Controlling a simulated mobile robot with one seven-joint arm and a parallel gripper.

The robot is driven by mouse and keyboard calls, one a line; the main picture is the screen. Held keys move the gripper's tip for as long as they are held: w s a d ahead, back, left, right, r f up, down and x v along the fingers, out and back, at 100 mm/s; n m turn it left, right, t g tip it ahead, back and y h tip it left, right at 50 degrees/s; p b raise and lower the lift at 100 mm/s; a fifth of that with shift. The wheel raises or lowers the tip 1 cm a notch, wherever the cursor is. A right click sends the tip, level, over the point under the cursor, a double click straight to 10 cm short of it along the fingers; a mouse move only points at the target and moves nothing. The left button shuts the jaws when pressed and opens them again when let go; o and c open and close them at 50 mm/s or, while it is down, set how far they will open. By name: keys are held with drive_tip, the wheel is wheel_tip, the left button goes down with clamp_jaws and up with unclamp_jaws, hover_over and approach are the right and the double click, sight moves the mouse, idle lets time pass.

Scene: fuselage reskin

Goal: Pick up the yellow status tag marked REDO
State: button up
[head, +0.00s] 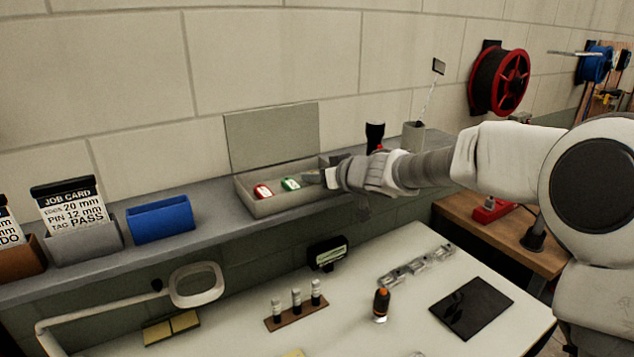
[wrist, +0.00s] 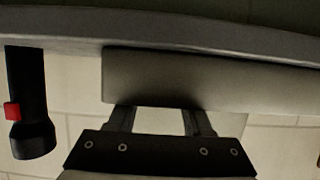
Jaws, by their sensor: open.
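No yellow tag marked REDO can be made out. A grey open-topped box (head: 285,206) with a raised lid stands on the shelf, holding a red tag (head: 263,190) and a green tag (head: 290,184). The box's right end is partly hidden by my gripper (head: 322,178), which is at that end. In the wrist view my gripper (wrist: 158,120) has its two fingers apart, with nothing seen between them. The fingertips are at the wall of the grey box (wrist: 185,80); whether they touch it I cannot tell.
A black flashlight (wrist: 30,105) stands close beside the box. A blue bin (head: 160,219) and a job card reading TAG PASS (head: 70,203) are left on the shelf. The white table (head: 235,335) below holds a magnifier lamp (head: 196,286), pegs and an orange-black tool (head: 381,305).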

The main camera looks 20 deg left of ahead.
drive_tip(key=shift+w+a+f, duration=0.15)
drive_tip(key=shift+w+a, duration=0.05)
drive_tip(key=shift+a, duration=0.05)
clamp_jaws()
idle(0.3)
